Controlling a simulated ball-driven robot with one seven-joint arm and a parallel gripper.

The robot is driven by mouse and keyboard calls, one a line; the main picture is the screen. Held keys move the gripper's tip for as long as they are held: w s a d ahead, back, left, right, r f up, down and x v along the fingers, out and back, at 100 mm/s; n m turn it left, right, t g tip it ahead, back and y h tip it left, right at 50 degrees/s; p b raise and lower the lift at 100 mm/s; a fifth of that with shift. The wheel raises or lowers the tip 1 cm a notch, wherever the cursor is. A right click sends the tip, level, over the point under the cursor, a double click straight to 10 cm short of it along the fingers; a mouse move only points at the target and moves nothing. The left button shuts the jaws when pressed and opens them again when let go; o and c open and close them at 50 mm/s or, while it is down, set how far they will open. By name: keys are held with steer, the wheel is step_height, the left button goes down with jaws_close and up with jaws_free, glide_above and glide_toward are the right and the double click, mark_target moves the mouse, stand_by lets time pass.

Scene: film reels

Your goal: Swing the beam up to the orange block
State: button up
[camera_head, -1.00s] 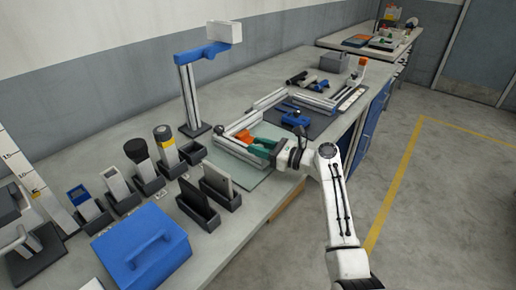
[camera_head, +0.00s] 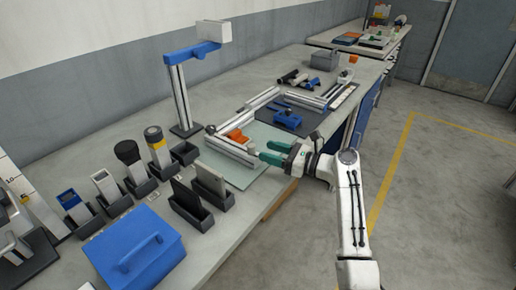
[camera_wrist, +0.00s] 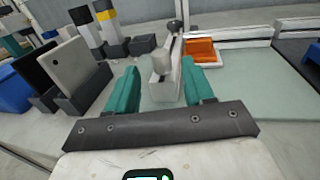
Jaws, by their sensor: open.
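The beam (camera_head: 232,152) is a pale metal bar lying on a light green mat (camera_head: 252,177), with a dark knob (camera_head: 211,129) at its far end. The orange block (camera_head: 237,135) lies close beside it; the wrist view shows the block (camera_wrist: 199,48) just right of the beam (camera_wrist: 176,50). I cannot tell whether they touch.
A blue lidded box (camera_head: 135,250) and several dark holders with upright tools stand left of the mat. A tall stand with a blue arm (camera_head: 190,52) rises behind it. A dark mat (camera_head: 300,118) with a blue clamp (camera_head: 288,118) lies beyond. The floor right of the bench is clear.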

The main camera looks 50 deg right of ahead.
steer(key=shift+v, duration=1.95)
